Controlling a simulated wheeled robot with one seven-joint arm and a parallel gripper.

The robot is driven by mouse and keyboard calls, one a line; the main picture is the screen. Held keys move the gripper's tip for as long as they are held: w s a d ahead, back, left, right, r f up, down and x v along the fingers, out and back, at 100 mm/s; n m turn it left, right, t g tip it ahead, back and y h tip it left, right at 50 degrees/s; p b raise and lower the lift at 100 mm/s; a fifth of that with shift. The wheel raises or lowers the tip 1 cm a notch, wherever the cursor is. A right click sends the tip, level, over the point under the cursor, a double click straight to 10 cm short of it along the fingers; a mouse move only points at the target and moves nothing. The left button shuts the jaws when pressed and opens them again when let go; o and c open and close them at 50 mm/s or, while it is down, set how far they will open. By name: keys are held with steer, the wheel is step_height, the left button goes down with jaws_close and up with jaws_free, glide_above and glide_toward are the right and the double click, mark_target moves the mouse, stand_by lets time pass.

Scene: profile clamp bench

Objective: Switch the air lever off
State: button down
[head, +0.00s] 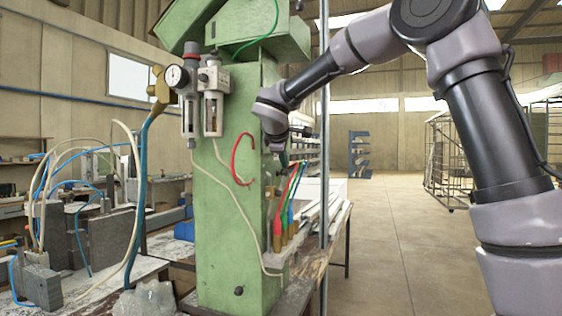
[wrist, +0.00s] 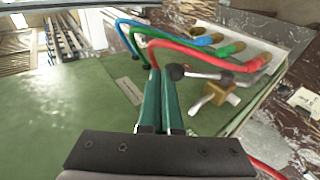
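The air lever, a metal rod with a black ball knob (wrist: 176,72), shows in the wrist view against the green machine column (head: 225,215). Its rod runs right from the knob, above a brass valve body (wrist: 222,93) with a pale metal cross-shaped handle. My gripper (wrist: 163,72) has its two green fingers together, with nothing visible between them. The fingertips are just left of the black knob; I cannot tell whether they touch it. In the head view my gripper (head: 277,143) is at the right side of the column, and the lever cannot be made out there.
A pressure gauge and filter unit (head: 196,95) hangs on the column's front. A thin metal post (head: 324,130) stands right of my gripper. The floor (head: 405,230) at the right is open.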

steer(key=shift+w+d+f, duration=0.15)
steer(key=shift+w+d, duration=0.05)
steer(key=shift+w, duration=0.2)
steer(key=shift+w+d+f, duration=0.15)
steer(key=shift+w, duration=0.25)
steer(key=w+f, duration=0.1)
steer(key=w+d+f+g, duration=0.1)
steer(key=shift+w+f, duration=0.15)
steer(key=shift+w, duration=0.25)
stand_by(0.5)
steer(key=v, duration=1)
steer(key=shift+s+r, duration=0.15)
steer(key=shift+r, duration=0.25)
